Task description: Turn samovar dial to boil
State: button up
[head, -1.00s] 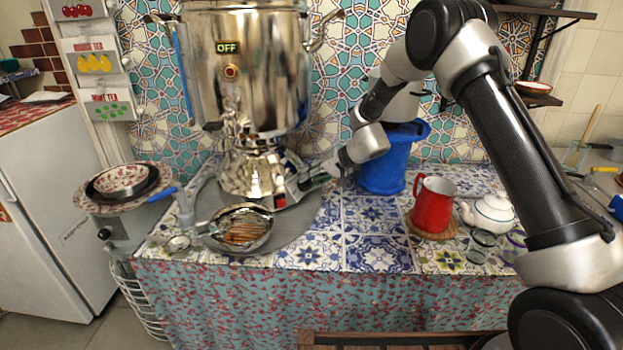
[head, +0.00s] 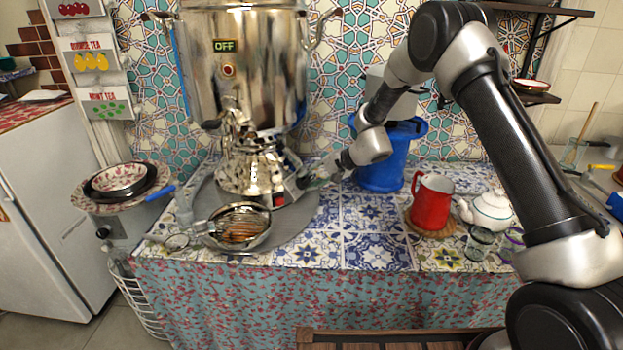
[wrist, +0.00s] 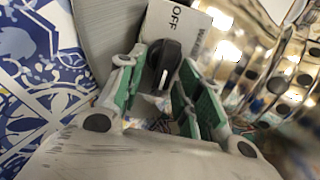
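The large shiny samovar (head: 250,85) stands at the back left of the counter. A small display (head: 224,46) on it reads OFF, with a red round light (head: 229,71) below. In the wrist view, the black dial (wrist: 167,62) sits on a white panel (wrist: 205,20) marked OFF and a partly hidden word that looks like WARM. A white mark shows at the dial's lower end. My gripper (wrist: 158,72) is open, its green-padded fingers on either side of the dial, apart from it as far as I can tell. In the head view my gripper (head: 314,178) is beside the samovar's base.
A strainer bowl (head: 240,228) sits on the grey round tray (head: 300,222) in front of the samovar. A blue bucket (head: 383,170) stands behind my gripper. A red pitcher (head: 431,203) and a white teapot (head: 490,211) stand to the right. Tiled counter between is clear.

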jog(key=v, duration=1.2)
jog(key=s+d+n+g+h, duration=0.3)
jog(key=s+d, duration=0.5)
jog(key=s, duration=0.6)
jog(key=s+d+r+n+t+h, duration=0.1)
jog(key=s+d+r+t+h, duration=0.1)
jog(key=s+d+r, duration=0.8)
jog(key=s+d+r+n+t+h, duration=0.1)
jog(key=s+d+r+h, duration=0.3)
jog(key=s+d+r, duration=0.6)
jog(key=s+d, duration=0.1)
jog(key=s, duration=0.4)
jog(key=shift+d+t+h, duration=0.3)
jog(key=shift+t+h, duration=0.1)
